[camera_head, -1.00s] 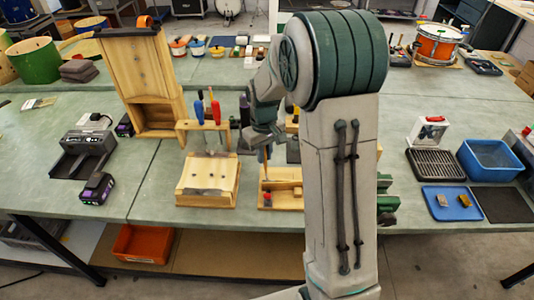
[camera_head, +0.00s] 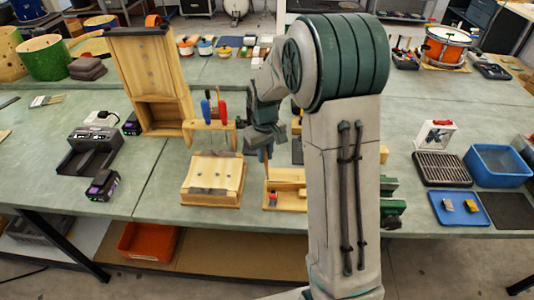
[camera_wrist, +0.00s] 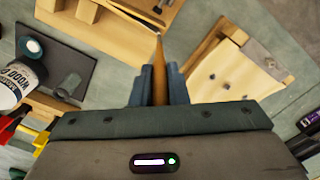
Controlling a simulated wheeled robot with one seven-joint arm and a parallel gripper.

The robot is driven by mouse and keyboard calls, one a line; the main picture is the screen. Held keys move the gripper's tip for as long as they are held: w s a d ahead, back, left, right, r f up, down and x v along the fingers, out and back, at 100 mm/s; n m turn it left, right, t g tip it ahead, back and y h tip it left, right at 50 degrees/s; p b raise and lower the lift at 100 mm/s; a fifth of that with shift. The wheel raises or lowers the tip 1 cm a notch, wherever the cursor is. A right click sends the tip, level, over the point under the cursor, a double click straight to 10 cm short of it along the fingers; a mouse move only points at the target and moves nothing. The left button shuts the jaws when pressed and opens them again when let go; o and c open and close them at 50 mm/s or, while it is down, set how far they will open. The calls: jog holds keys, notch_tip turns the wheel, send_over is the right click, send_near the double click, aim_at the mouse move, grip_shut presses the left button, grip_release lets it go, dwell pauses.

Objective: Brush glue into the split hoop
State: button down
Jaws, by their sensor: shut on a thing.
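My gripper (camera_head: 264,153) is shut on a thin brown wooden stick, which looks like the brush handle (camera_wrist: 159,62). In the head view the stick hangs below the jaws, just above or in front of the small wooden tray (camera_head: 270,202); I cannot tell if it touches. Its bristles cannot be made out. A white-labelled wood glue bottle (camera_wrist: 20,80) shows at the left of the wrist view, beside a dark mat (camera_wrist: 75,62). A wooden block with dark fittings (camera_head: 212,178) is left of the gripper; it also shows in the wrist view (camera_wrist: 235,75). I cannot pick out the split hoop.
A tool rack (camera_head: 212,127) with red and blue handles stands close left of my gripper. A tall wooden cabinet (camera_head: 150,75) rises behind it. A black charger (camera_head: 90,150) is farther left. A blue tray (camera_head: 455,215) and blue bin (camera_head: 497,165) lie right.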

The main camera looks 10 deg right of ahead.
jog(key=shift+w+r, duration=0.1)
jog(key=shift+r+p, duration=1.95)
jog(key=shift+r, duration=0.95)
